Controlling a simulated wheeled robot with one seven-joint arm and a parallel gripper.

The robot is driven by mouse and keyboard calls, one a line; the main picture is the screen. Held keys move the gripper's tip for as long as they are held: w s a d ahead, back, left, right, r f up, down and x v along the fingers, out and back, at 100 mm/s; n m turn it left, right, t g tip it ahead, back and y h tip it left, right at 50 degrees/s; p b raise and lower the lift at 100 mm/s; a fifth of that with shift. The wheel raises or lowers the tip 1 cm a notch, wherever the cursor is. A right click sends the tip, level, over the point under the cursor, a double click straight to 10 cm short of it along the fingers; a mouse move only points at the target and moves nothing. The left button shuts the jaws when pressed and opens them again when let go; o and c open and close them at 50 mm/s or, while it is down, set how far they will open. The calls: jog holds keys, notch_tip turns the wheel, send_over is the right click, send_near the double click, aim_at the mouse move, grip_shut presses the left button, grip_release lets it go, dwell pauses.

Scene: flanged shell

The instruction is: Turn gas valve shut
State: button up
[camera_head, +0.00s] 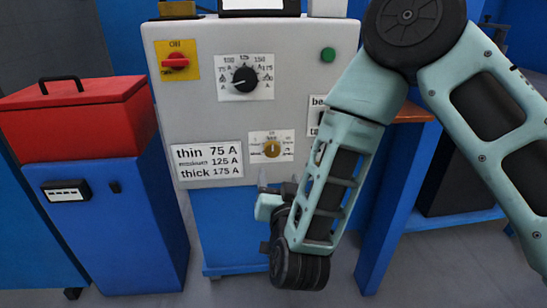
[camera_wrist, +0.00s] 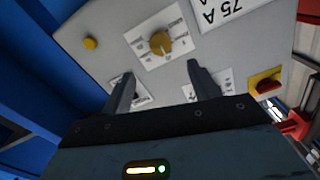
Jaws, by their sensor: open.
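The gas valve appears to be the brass-yellow knob (camera_head: 272,149) on a white scale plate, low on the grey front panel (camera_head: 205,105). In the wrist view the yellow knob (camera_wrist: 161,43) sits on its plate, ahead of the jaws and roughly centred between them. My gripper (camera_head: 275,186) is below the knob in the head view, partly hidden by my own wrist. In the wrist view my gripper (camera_wrist: 160,73) has its two fingers wide apart with nothing between them. The fingers look apart from the knob.
The panel also carries a black current dial (camera_head: 244,79), a red switch (camera_head: 176,62) on a yellow plate, a green button (camera_head: 328,55) and an ampere label (camera_head: 208,161). A red toolbox (camera_head: 75,110) sits on a blue cabinet (camera_head: 110,215) at left. Grey floor shows below.

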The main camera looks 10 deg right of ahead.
aim_at(273, 151)
jog(key=w+b, duration=0.1)
jog(key=w, duration=1)
jog(key=shift+c, duration=0.2)
jog(key=c, duration=0.9)
